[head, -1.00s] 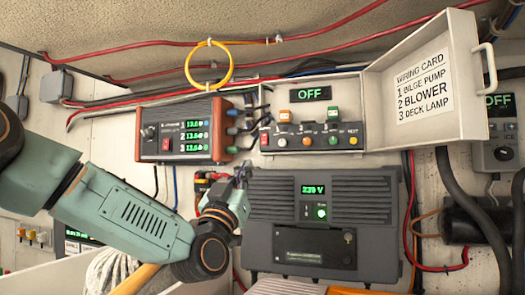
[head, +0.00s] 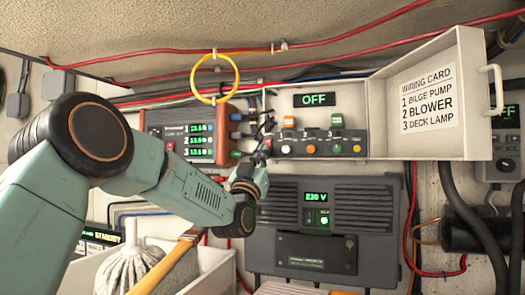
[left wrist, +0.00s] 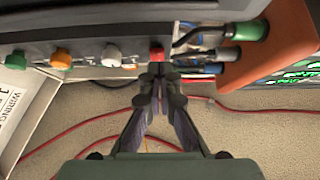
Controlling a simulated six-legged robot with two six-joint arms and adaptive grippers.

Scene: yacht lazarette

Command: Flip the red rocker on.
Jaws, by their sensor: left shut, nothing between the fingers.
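The red rocker (left wrist: 157,54) shows in the left wrist view at the end of the panel's row of knobs. In the head view the fingers largely cover it. In the head view the left gripper (head: 262,158) is at the panel's lower left corner. My right gripper is not in view.
A power supply (head: 188,142) with green readouts and coloured plugs stands just left of the panel. A grey inverter (head: 334,195) reading 230 V is below. The open lid (head: 428,105) bears a wiring card. A yellow ring (head: 237,82) hangs above. A mop (head: 128,268) stands lower left.

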